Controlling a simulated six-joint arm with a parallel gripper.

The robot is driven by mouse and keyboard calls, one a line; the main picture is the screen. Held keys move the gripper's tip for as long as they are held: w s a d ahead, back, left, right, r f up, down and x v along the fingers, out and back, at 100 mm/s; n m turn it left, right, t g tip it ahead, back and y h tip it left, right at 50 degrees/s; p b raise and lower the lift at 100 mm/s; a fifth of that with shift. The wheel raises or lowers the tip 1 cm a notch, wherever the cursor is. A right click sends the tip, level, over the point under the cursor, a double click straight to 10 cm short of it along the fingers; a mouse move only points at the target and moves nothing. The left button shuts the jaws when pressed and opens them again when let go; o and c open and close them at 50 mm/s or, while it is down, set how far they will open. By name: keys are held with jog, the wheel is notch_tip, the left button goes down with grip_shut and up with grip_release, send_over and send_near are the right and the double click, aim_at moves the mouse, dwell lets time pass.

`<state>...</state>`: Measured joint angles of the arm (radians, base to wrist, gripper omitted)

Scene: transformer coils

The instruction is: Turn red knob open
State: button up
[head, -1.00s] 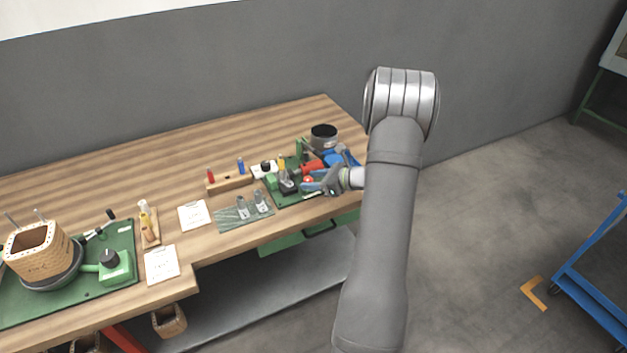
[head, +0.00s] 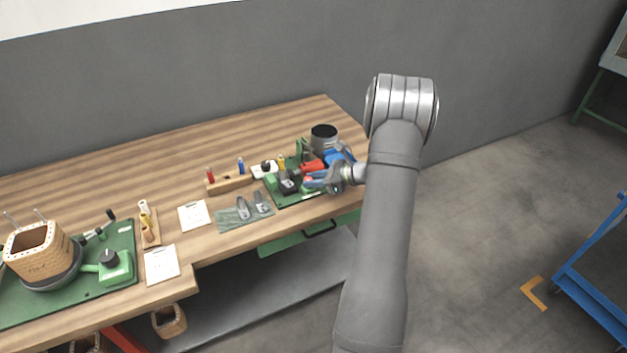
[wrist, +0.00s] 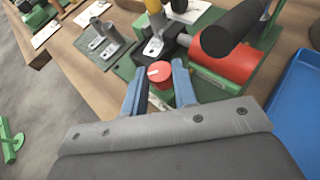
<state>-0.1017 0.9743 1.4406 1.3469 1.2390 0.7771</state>
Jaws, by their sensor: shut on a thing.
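The red knob (wrist: 160,74) is a short round cap with a pale mark on its top. In the wrist view it sits between the two blue fingers of my gripper (wrist: 158,84), which is shut on it. In the head view my gripper (head: 313,182) reaches in from the right at the front of the green fixture, and its fingers hide most of the knob. A larger red cylinder with a black handle (wrist: 229,59) lies just beyond the knob to the right.
A blue bin (wrist: 295,108) stands close on the right. A green mat with metal lugs (head: 243,212) lies left of the fixture. A dark round pot (head: 323,136) stands behind. The coil station (head: 40,255) is at the far left.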

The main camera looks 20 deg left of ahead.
jog(key=n+g, duration=0.2)
jog(key=g, duration=0.1)
jog(key=n+g+h, duration=0.1)
jog(key=n, duration=0.1)
jog(key=shift+w+g, duration=0.35)
jog(key=shift+g, duration=0.05)
jog(key=shift+w+a+n+g+h, duration=0.15)
jog(key=shift+n+g+h, duration=0.65)
jog(key=shift+n+g, duration=0.9)
jog(key=o, duration=1)
jog(key=shift+w, duration=0.1)
jog(key=v, duration=1.2)
jog(key=shift+r, duration=0.15)
